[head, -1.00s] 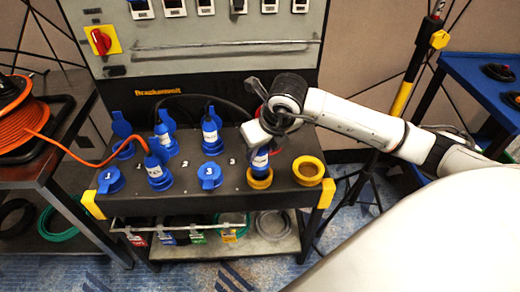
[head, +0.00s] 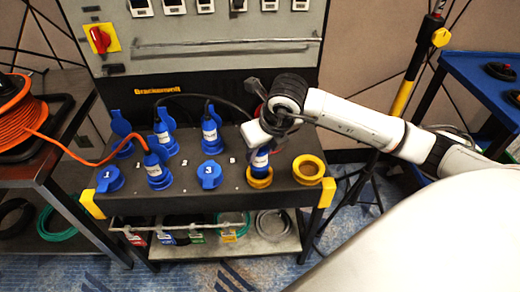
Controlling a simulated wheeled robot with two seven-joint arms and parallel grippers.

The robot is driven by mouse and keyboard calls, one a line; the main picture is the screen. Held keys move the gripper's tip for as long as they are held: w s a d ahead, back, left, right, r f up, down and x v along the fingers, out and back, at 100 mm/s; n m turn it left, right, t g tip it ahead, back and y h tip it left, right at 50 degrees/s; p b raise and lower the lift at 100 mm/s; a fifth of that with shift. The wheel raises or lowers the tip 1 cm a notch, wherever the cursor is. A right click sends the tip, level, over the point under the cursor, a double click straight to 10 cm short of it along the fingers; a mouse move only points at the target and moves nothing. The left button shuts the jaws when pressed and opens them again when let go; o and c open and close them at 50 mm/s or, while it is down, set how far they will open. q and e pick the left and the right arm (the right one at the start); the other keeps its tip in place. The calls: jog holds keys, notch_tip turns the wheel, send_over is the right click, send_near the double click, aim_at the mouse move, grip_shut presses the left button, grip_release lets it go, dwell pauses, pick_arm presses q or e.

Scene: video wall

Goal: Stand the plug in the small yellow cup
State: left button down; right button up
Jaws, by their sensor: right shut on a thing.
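The plug (head: 259,164) is blue with a white label band. It stands nearly upright, with its lower end at the small yellow cup (head: 260,182) on the bench top's front right. Its lower end looks to be inside the cup's rim, but I cannot tell how deep. My right gripper (head: 262,146) is shut on the plug's upper part, and the wrist hides much of the fingers. A dark cable runs from behind the gripper to the left. My left gripper is not in view.
A wider yellow cup (head: 308,169) stands right of the small one. Blue sockets, some with plugs, fill the bench top (head: 232,192) to the left; a lidded blue socket (head: 210,175) is nearest. A control panel (head: 215,70) rises behind. An orange cable reel (head: 22,120) sits left.

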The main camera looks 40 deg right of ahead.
jog(key=shift+f+b, duration=1.1)
jog(key=shift+f, duration=0.1)
jog(key=o, duration=1.6)
jog(key=shift+o, duration=0.2)
jog(key=shift+r, duration=0.15)
jog(key=shift+r+p, duration=2.05)
jog(key=shift+r, duration=0.85)
